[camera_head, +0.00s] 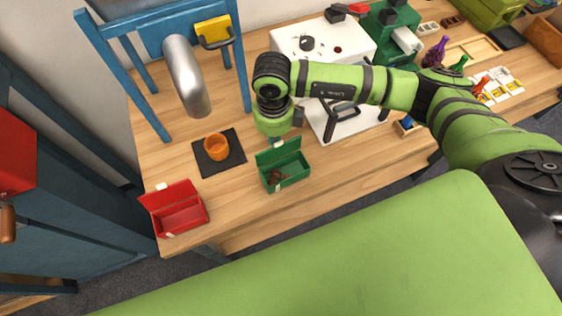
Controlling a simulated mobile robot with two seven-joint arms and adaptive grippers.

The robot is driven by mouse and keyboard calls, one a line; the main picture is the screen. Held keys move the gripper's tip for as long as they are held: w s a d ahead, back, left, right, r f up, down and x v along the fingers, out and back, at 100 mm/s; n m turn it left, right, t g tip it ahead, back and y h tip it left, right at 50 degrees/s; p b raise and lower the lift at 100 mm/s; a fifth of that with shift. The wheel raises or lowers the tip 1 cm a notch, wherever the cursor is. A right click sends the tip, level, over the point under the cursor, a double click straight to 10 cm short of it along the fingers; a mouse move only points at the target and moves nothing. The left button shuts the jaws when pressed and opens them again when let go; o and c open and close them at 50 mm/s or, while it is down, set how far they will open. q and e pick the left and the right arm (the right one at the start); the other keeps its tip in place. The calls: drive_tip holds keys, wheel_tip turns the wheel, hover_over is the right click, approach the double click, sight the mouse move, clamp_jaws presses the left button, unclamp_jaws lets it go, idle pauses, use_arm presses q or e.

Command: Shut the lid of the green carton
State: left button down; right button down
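The green carton (287,178) stands on the wooden table with its lid (279,152) raised open at the back. Several brown chestnuts (276,176) lie inside, toward the left. My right gripper (277,142) points down just behind the lid's upper edge. Its fingers are small and partly hidden by the lid and wrist, so I cannot tell whether they are open or shut, or whether they touch the lid. My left gripper is not in view.
A red open box (180,220) stands at the front left. An orange cup (216,147) sits on a dark mat (207,170) under a grey metal spout (187,80). A white machine (345,40) stands behind my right arm. The table right of the carton is clear.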

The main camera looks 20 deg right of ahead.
drive_tip(key=shift+s+d, duration=0.1)
drive_tip(key=shift+s, duration=0.8)
wheel_tip(320, 180, up, 7)
drive_tip(key=p, duration=0.4)
idle(1.0)
